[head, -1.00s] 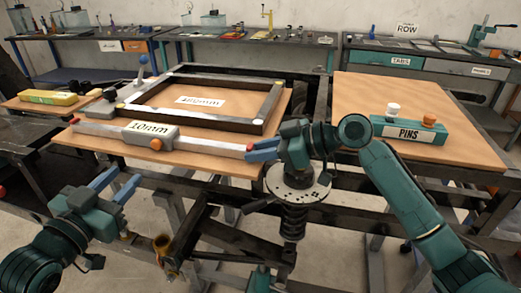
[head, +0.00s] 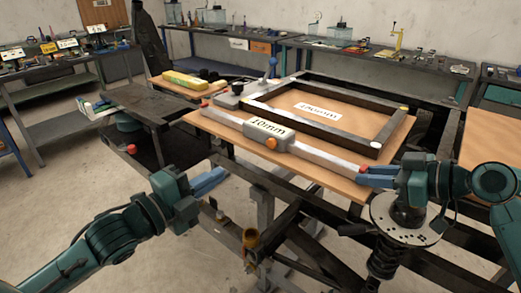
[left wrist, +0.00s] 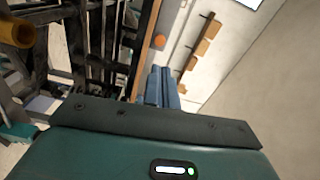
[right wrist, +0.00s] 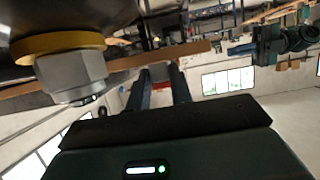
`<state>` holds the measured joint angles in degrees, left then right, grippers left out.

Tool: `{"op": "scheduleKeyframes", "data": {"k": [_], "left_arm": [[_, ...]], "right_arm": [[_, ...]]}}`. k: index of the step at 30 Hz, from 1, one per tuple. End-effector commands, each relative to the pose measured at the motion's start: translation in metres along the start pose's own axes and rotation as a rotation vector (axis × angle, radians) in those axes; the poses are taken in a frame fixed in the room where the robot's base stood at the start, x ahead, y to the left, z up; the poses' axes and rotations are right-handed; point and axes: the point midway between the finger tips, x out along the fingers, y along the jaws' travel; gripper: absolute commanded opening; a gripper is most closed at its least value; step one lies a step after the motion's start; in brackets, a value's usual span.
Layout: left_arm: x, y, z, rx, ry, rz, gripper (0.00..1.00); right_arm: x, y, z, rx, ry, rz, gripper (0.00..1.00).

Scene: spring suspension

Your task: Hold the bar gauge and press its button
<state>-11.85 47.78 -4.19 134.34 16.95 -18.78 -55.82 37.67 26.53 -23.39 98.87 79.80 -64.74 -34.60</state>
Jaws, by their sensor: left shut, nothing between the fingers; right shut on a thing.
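The bar gauge is a long pale bar with a grey body (head: 268,133) labelled 10mm and red-marked ends. It lies along the front of a wooden board in the head view. Its orange button (head: 271,143) is on the body's front side, and an orange round spot (left wrist: 159,40) that looks like it shows in the left wrist view. My right gripper (head: 364,176) is shut on the gauge's right end. My left gripper (head: 226,174) is shut and empty, in front of and left of the button, apart from the gauge. Its fingers (left wrist: 166,72) are together in the left wrist view.
A dark rectangular frame (head: 320,129) with a white label lies on the wooden board (head: 335,186) behind the gauge. A spring unit (head: 385,265) is below my right gripper. Dark metal beams run below the board's front edge.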

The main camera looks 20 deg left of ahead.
Motion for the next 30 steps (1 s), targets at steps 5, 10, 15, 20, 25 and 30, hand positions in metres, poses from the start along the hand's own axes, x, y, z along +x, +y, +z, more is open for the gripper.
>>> {"op": "scheduleKeyframes", "data": {"k": [5, 10, 15, 20, 25, 30], "left_arm": [[-0.003, 0.0, -0.001, 0.092, 0.008, 0.002, 0.0], [-0.003, 0.0, -0.001, 0.092, 0.008, 0.001, 0.0], [-0.001, -0.001, -0.001, 0.09, 0.007, 0.001, 0.0], [0.01, -0.001, 0.0, 0.085, 0.006, -0.002, 0.0], [0.034, -0.002, -0.001, 0.086, 0.006, -0.004, 0.0], [0.064, -0.002, -0.001, 0.085, 0.006, -0.004, 0.0]], "right_arm": [[0.0, 0.0, 0.001, 0.0, -0.002, -0.001, 0.0], [0.0, 0.0, 0.001, 0.0, -0.002, -0.001, 0.0], [0.0, 0.0, 0.001, 0.0, -0.002, -0.001, 0.0], [0.0, 0.0, 0.001, 0.0, -0.002, -0.001, 0.0], [0.0, 0.0, 0.001, 0.0, -0.002, -0.001, 0.0], [0.0, 0.0, 0.001, 0.0, -0.002, -0.001, 0.0]]}}
